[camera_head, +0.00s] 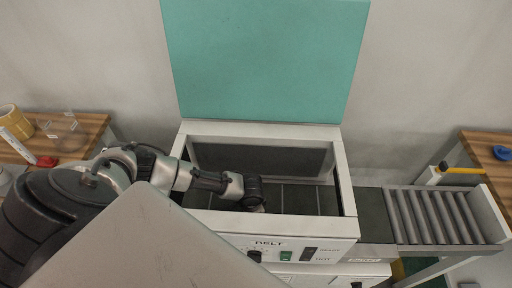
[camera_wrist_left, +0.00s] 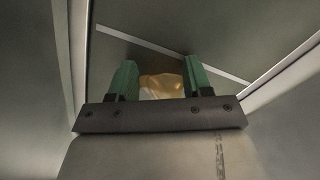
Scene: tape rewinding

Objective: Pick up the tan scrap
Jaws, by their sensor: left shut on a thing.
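The tan scrap (camera_wrist_left: 162,86) shows in the left wrist view, between the two green fingers of my left gripper (camera_wrist_left: 160,80). The gripper is shut on it, and the fingers cover its sides. In the head view my left gripper (camera_head: 257,203) reaches down into the open white machine (camera_head: 290,227) labelled BELT, close to the dark slatted belt (camera_head: 298,200) inside. The scrap cannot be made out clearly in the head view. My right gripper is not in view.
The machine's teal lid (camera_head: 265,60) stands raised at the back. White walls surround the opening. A roller conveyor (camera_head: 440,217) leads off to the right. A wooden table (camera_head: 80,128) at the left holds a tape roll (camera_head: 12,117) and a red item (camera_head: 46,161).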

